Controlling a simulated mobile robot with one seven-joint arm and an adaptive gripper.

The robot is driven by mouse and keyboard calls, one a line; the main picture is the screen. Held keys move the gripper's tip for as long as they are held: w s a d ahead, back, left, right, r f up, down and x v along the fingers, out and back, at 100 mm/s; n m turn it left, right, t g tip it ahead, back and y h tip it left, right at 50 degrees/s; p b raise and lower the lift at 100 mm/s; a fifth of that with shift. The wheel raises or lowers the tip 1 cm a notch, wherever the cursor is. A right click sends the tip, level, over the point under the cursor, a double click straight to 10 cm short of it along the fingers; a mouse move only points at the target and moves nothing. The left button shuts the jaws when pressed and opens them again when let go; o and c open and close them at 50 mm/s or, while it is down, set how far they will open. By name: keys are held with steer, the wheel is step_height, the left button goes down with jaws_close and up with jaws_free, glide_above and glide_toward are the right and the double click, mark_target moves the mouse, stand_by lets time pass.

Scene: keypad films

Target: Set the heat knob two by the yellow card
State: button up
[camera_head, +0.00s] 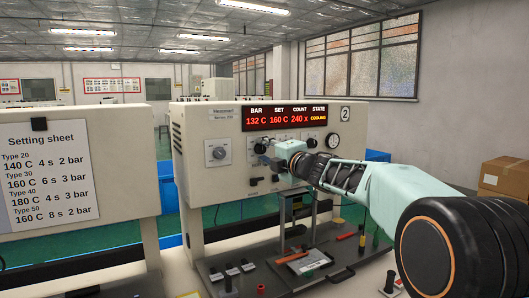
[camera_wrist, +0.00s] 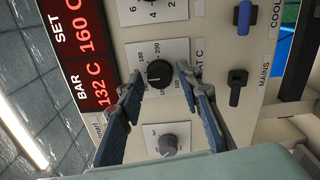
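The heat knob (camera_wrist: 158,73) is black and round, on a white scale plate in the wrist view. Its numbers run from 100 to 200, and its label is partly hidden by a finger. I cannot read its pointer surely. My gripper (camera_wrist: 160,79) is open, with one finger on each side of the knob and a visible gap to it. In the head view my gripper (camera_head: 283,164) is at the front panel of machine two (camera_head: 190,125), marked 2. Its display (camera_head: 285,118) reads bar 132 C, set 160 C, count 240 x, cooling.
A white setting sheet (camera_head: 47,170) lists types 20 to 50 on the left machine. A grey knob (camera_wrist: 168,143) sits beside the heat knob. A blue switch (camera_wrist: 243,17) and black mains switch (camera_wrist: 237,87) are near. Small tools lie on the dark base (camera_head: 240,275).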

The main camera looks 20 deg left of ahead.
stand_by(0.3)
steer(key=v, duration=1.2)
steer(key=shift+s, duration=0.1)
